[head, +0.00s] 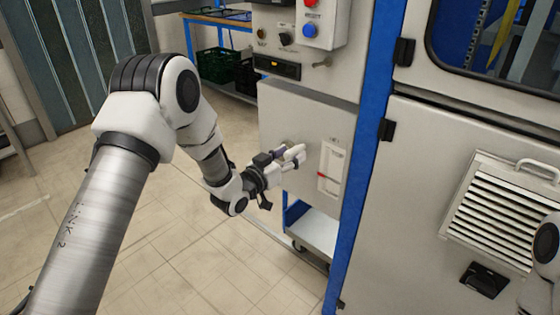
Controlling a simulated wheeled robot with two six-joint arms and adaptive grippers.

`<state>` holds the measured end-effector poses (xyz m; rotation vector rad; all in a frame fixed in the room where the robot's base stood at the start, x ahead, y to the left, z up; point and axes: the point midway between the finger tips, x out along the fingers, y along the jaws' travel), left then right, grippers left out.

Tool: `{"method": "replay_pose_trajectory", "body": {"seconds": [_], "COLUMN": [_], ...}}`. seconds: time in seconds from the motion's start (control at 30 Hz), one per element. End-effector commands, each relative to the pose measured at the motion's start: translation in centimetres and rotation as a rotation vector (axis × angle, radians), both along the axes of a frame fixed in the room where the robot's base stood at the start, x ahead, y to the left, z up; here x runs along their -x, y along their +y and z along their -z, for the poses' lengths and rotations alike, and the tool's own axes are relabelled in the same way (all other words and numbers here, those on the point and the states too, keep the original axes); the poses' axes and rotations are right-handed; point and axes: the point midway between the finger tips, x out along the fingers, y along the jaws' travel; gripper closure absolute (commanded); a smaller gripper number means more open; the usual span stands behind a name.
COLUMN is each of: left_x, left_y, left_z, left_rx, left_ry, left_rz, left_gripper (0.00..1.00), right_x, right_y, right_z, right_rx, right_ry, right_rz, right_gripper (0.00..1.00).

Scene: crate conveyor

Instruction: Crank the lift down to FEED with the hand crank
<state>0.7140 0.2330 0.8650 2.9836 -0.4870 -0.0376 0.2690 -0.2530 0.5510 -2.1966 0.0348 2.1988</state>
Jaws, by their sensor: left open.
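My left gripper (290,157) is open in front of the grey lift panel (285,112), close to its face. A small round grey part shows behind the fingers, but the hand crank cannot be made out clearly; the gripper covers that spot. I cannot tell whether the fingers touch anything. To the right of the fingers, a white upright level gauge (332,160) has a red marker (321,174) at its left side, below mid-height. Its lettering is too small to read. My right gripper is out of view; only a piece of that arm shows at the right edge.
Above the panel is a control box with a red button (311,3) and a blue button (310,30). A blue post (366,130) and a grey cabinet with a vent (500,205) stand to the right. A grey shelf (315,226) lies below. Open tiled floor is left.

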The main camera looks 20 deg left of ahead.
Motion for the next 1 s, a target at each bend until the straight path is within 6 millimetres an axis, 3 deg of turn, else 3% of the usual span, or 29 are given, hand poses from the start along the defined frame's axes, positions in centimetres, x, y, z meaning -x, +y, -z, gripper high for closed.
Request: {"method": "replay_pose_trajectory", "body": {"seconds": [0.33,0.5,1.0], "left_x": [7.7,10.2,10.6], "left_y": [2.8,3.6,3.7], "left_z": [-0.1,-0.1,-0.1], "left_rx": [0.008,0.003,0.002], "left_ry": [0.002,0.0,-0.001], "left_rz": [-0.005,-0.003,-0.001], "left_gripper": [0.45,0.45,0.45], "right_x": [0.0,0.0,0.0], "right_y": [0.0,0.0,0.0], "right_z": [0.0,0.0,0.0], "right_rx": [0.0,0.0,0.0], "right_ry": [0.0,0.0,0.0], "right_rz": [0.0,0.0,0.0], "right_gripper": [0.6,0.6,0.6]}}
